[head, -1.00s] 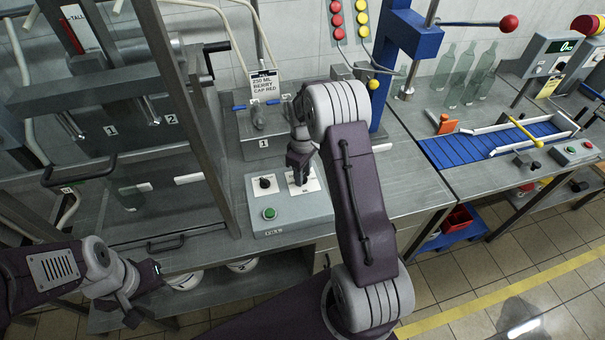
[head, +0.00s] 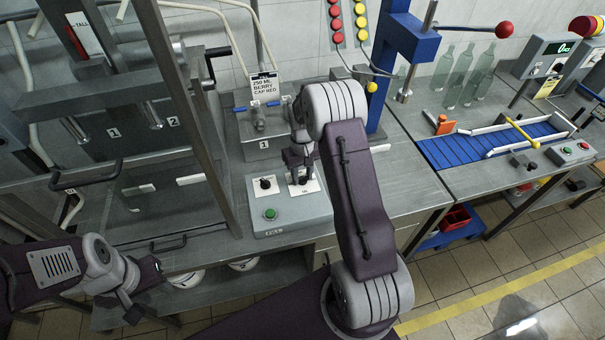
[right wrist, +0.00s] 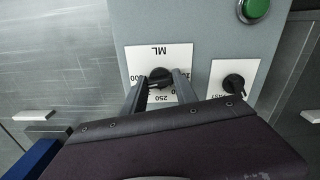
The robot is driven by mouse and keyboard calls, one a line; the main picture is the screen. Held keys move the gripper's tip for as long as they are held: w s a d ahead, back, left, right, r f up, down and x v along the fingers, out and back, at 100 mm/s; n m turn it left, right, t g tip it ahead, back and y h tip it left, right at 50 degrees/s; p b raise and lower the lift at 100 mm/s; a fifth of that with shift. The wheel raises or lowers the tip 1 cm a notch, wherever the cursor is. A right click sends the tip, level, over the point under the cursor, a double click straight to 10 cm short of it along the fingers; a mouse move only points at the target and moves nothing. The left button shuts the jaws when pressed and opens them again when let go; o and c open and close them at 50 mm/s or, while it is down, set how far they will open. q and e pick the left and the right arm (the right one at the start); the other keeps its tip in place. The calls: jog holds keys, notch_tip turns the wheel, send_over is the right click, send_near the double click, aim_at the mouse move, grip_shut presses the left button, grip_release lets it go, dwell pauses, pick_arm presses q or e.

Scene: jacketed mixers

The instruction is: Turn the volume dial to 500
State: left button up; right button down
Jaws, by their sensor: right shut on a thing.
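The black volume dial (right wrist: 159,76) sits on a white plate marked ML, upside down in the right wrist view. 250 shows below the dial. The label at its left is partly hidden and ends in 00. A light mark on the dial faces lower left, between these two labels. My right gripper (right wrist: 161,92) is shut on the dial, one finger on each side. In the head view my right gripper (head: 301,176) reaches down to the grey control box (head: 318,212). My left gripper (head: 148,292) is open and empty at the lower left, in front of the bench.
A second black knob (head: 265,184) and a green button (head: 270,214) share the box. A valve block (head: 262,148) with blue handles stands behind. A blue press column (head: 382,75) rises to the right. A blue conveyor (head: 450,152) is farther right.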

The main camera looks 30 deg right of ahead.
aim_at(302, 177)
jog(key=shift+w+r+m, duration=0.15)
jog(key=shift+m, duration=0.85)
jog(key=c, duration=1.1)
grip_release()
jog(key=shift+c, duration=0.2)
jog(key=shift+o, duration=0.9)
notch_tip(302, 177, up, 9)
jog(key=shift+b, duration=0.35)
